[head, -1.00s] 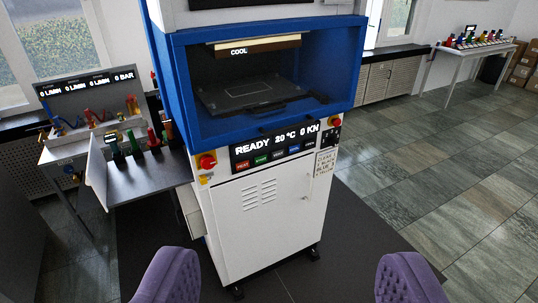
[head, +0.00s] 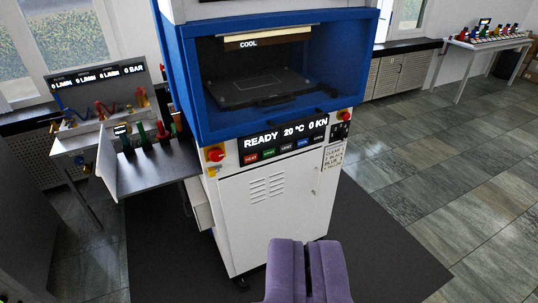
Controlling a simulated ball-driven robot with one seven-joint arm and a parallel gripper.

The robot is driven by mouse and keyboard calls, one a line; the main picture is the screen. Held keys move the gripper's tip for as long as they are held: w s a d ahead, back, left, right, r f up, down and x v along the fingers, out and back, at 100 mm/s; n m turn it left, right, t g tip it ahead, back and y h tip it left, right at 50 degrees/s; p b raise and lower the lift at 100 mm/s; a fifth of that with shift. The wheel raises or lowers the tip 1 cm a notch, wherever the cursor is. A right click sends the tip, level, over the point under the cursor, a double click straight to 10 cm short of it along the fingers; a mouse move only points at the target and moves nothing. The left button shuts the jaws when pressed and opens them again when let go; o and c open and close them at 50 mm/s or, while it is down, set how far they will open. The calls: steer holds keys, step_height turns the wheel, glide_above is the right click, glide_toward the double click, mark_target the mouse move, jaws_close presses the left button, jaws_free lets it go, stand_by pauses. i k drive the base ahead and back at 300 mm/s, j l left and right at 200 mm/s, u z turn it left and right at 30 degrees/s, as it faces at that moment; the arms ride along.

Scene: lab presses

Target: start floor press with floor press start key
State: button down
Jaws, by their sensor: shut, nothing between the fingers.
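The floor press (head: 268,205) stands ahead, with a white lower cabinet and a blue frame around an open chamber. Its display (head: 285,137) reads READY, 20 °C, 0 KN. Below the display is a row of small labelled keys, among them a red one (head: 251,156), a green one (head: 269,152) and a blue one (head: 303,142). The key labels are too small to read surely, so I cannot tell which is the start key. My gripper (head: 305,243) is shut and empty, low in front of the cabinet, below the keys and apart from them.
A grey side table (head: 150,172) with coloured-handled tools adjoins the press on the left. Open tiled floor (head: 430,180) lies to the right.

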mark_target(270, 151)
steer(key=z, duration=0.2)
steer(key=i+j+z, duration=0.3)
steer(key=z, duration=0.15)
steer(key=i+j+z, duration=0.25)
steer(key=j+z, duration=0.25)
steer(key=i+j, duration=0.15)
steer(key=j, duration=0.25)
steer(key=i+j, duration=0.15)
steer(key=j, duration=0.2)
steer(key=i+j+z, duration=0.1)
steer(key=j, duration=0.3)
steer(key=i+j, duration=0.15)
steer(key=j, duration=0.25)
steer(key=i+j+z, duration=0.1)
steer(key=j, duration=0.3)
